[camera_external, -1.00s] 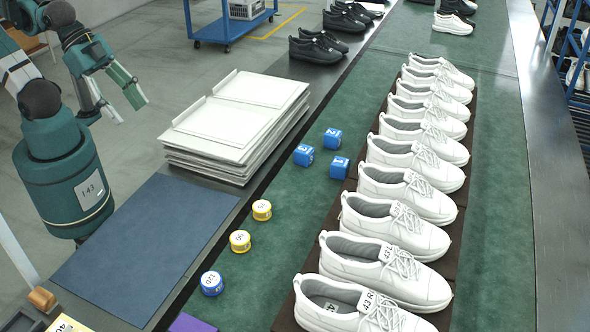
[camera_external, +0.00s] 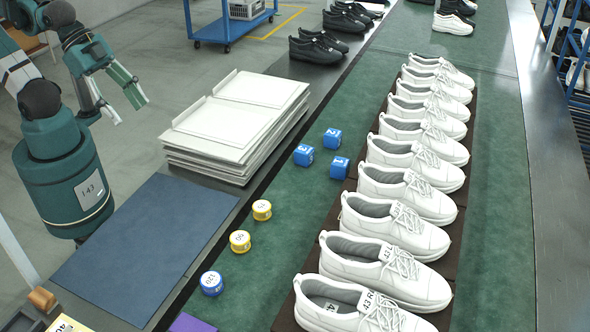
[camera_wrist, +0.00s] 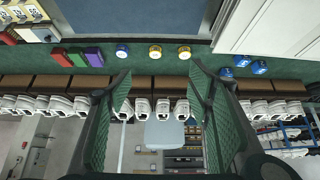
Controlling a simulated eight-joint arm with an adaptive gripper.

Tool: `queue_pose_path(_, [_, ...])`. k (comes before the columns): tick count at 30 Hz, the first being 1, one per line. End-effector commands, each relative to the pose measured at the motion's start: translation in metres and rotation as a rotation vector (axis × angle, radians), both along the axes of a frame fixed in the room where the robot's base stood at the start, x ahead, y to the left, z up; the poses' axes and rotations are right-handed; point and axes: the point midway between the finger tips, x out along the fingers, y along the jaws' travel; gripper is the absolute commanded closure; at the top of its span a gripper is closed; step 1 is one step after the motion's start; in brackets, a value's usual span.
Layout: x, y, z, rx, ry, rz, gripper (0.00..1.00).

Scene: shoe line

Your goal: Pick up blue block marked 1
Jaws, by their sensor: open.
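The blue block marked 1 (camera_external: 340,167) rests on the green belt in the external view, beside the row of white shoes. Two other blue blocks stand close by: one behind it (camera_external: 332,138) and one to its left (camera_external: 304,155). My gripper (camera_external: 130,106) is open and empty at the upper left, well apart from the blocks and higher than the belt. In the wrist view, my open fingers (camera_wrist: 160,72) frame the shoe row.
A stack of white trays (camera_external: 235,125) stands left of the blocks. White shoes (camera_external: 410,185) line their right side. Yellow and blue round pieces (camera_external: 240,241) lie nearer on the belt. A dark blue mat (camera_external: 150,245) is bare. Green belt around the blocks is clear.

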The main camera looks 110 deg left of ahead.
Motion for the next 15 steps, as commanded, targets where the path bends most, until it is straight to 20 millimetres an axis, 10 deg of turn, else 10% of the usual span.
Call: queue_pose_path(15, [0.039, 0.012, 0.026, -0.066, 0.055, 0.101, 0.49])
